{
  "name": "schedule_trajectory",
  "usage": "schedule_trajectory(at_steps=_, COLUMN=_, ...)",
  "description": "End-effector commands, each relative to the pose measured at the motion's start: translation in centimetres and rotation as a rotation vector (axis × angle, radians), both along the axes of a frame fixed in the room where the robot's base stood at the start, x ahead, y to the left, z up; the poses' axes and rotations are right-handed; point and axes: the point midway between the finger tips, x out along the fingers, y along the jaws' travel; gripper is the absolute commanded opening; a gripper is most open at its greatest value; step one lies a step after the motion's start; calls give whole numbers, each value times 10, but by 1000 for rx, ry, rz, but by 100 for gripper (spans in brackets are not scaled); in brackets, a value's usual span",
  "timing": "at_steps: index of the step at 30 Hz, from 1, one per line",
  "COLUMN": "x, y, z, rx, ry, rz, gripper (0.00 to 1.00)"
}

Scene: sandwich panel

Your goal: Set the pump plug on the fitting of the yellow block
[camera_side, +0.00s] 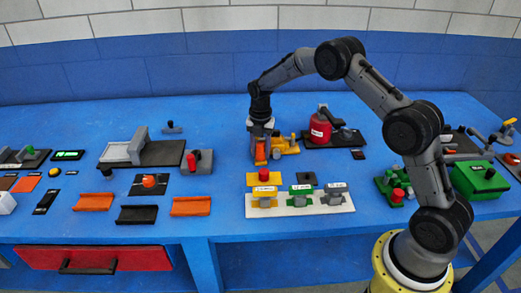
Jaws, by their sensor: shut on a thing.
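My gripper (262,158) points down at the middle of the table and is shut on a small orange piece (260,151), which may be the pump plug; the fingers hide part of it. A yellow block (284,147) with small raised parts is directly right of the fingers; I cannot tell whether the held piece touches it. I cannot make out which raised part is the fitting.
Green (301,197) and grey (336,194) labelled blocks share the white plate. A red canister (321,129) on a dark base stands right of my gripper. Orange and black trays (138,214) lie front left.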

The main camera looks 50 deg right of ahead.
Motion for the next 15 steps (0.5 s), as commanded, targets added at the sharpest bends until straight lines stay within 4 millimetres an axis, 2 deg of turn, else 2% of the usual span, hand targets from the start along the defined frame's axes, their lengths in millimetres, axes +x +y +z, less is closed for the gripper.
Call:
schedule_trajectory(at_steps=4, x=0, y=0, z=0, rx=0, ry=-1, rz=0, gripper=0)
schedule_trajectory(at_steps=5, x=0, y=0, z=0, rx=0, ry=-1, rz=0, gripper=49)
schedule_trajectory(at_steps=9, x=0, y=0, z=0, rx=0, ry=-1, rz=0, gripper=74)
schedule_trajectory(at_steps=10, x=0, y=0, z=0, rx=0, ry=-1, rz=0, gripper=78)
schedule_trajectory(at_steps=15, x=0, y=0, z=0, rx=0, ry=0, rz=0, gripper=78)
